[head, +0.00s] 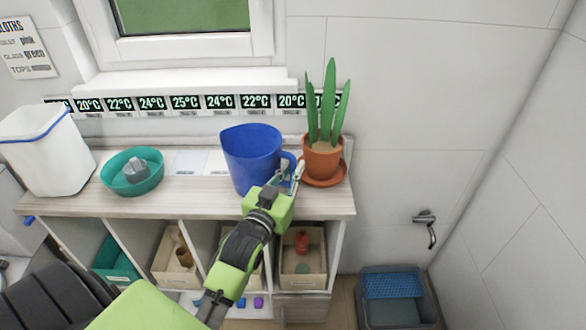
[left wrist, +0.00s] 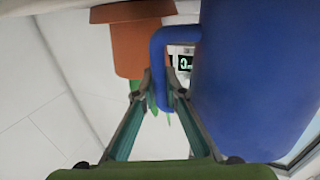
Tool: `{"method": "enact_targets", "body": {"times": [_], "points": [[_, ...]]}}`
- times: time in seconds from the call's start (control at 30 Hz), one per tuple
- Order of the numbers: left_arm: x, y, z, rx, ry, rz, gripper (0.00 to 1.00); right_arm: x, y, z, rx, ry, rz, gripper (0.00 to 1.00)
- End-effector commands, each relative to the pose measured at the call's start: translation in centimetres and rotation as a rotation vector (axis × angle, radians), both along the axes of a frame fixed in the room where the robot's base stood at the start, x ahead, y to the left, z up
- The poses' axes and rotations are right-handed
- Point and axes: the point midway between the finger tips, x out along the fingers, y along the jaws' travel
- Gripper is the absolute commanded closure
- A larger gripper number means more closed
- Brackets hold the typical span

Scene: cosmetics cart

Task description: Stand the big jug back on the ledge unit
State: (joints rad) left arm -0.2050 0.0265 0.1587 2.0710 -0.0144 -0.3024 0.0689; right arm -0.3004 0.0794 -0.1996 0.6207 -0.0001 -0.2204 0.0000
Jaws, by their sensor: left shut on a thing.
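The big blue jug (head: 252,152) is over the top of the wooden ledge unit (head: 90,200), left of the potted plant, with its handle on the right. I cannot tell whether its base touches the top. My left gripper (head: 286,178) is shut on the jug's handle. In the left wrist view the jug (left wrist: 262,70) fills the right side, and its handle (left wrist: 160,58) comes down between the fingertips of my left gripper (left wrist: 158,92). The jug's lower front is partly hidden by my gripper. My right gripper is not in view.
A plant in a terracotta pot (head: 322,158) stands on a saucer close right of the handle. A teal bowl (head: 118,184) and a white bin (head: 45,160) stand on the left. Pale cards (head: 190,163) lie between bowl and jug. Cubbies with boxes are below.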

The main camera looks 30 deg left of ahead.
Motion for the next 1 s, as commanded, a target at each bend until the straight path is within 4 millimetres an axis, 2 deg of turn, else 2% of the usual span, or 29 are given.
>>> {"method": "enact_targets", "body": {"times": [0.1,0.13,0.2,0.63,0.77,1.0], "points": [[0.0,0.0,-0.2,0.001,-0.002,0.0,1.0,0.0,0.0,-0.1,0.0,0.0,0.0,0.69],[0.0,0.0,-0.3,0.0,0.0,0.0,0.87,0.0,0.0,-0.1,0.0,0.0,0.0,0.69],[0.0,0.0,-0.3,0.0,0.0,0.0,0.72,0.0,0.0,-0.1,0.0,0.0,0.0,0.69],[-0.5,-0.1,-0.1,0.0,0.002,0.0,0.72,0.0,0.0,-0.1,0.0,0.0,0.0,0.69],[-2.5,-0.4,-0.3,0.0,0.003,0.0,0.72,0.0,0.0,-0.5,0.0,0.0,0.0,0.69],[-7.4,-1.1,-0.4,-0.002,0.005,0.001,0.72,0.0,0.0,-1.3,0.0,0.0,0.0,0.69]]}}
